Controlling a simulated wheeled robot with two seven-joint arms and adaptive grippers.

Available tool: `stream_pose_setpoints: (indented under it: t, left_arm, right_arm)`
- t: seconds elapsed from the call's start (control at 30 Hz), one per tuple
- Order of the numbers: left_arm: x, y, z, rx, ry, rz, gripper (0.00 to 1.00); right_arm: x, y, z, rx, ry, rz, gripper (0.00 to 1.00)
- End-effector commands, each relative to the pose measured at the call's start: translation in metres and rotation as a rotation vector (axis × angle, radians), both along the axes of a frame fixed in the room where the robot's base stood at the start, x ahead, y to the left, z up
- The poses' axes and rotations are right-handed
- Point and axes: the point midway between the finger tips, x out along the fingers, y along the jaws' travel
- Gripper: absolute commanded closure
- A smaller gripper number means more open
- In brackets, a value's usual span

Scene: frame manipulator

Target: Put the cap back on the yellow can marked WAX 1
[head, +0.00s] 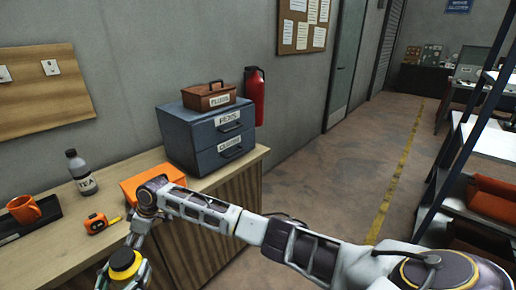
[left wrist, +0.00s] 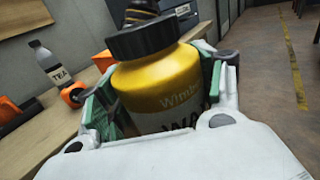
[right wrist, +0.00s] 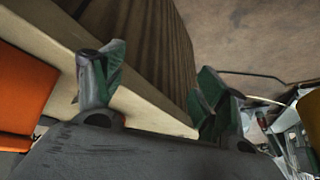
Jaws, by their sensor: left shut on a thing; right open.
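My left gripper (left wrist: 155,95) is shut around a yellow can (left wrist: 158,84), which stands nearly upright between its fingers. In the head view the can (head: 123,258) is at the lower left, showing a yellow top and dark ring; I cannot tell whether this ring is the cap. My right gripper (right wrist: 157,88) is open and empty, above and close to the can in the head view.
The wooden counter (head: 60,245) runs along the wall. It carries an orange mug (head: 24,209) on a dark tray, a TEA bottle (head: 82,172), a tape measure (head: 97,222), an orange box (head: 140,184) and blue drawers (head: 200,135).

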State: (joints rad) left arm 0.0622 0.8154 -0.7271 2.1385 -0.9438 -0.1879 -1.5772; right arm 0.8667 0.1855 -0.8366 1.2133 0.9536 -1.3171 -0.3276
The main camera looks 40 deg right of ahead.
Motion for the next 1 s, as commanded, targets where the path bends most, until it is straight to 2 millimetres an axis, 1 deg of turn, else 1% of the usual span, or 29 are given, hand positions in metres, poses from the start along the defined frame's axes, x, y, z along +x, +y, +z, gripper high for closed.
stream_pose_setpoints:
  t: [0.03, 0.33, 0.57, 0.77, 1.0]
  left_arm:
    - [0.000, 0.000, 0.001, -0.001, -0.002, 0.000, 0.99]
    - [0.000, 0.000, 0.001, -0.001, -0.002, 0.000, 0.99]
    - [0.000, 0.000, 0.001, -0.001, -0.002, 0.000, 0.99]
    - [0.000, 0.000, 0.001, -0.001, -0.002, 0.000, 0.99]
    - [0.000, 0.000, 0.001, -0.001, -0.002, 0.000, 0.99]
  right_arm:
    - [0.001, -0.005, -0.014, 0.005, 0.007, -0.025, 0.27]
    - [0.004, -0.038, -0.091, 0.020, 0.025, -0.176, 0.27]
    - [-0.004, -0.067, -0.154, 0.015, 0.039, -0.283, 0.27]
    - [-0.020, -0.094, -0.210, 0.002, 0.052, -0.371, 0.27]
    - [-0.049, -0.129, -0.276, -0.025, 0.066, -0.466, 0.27]
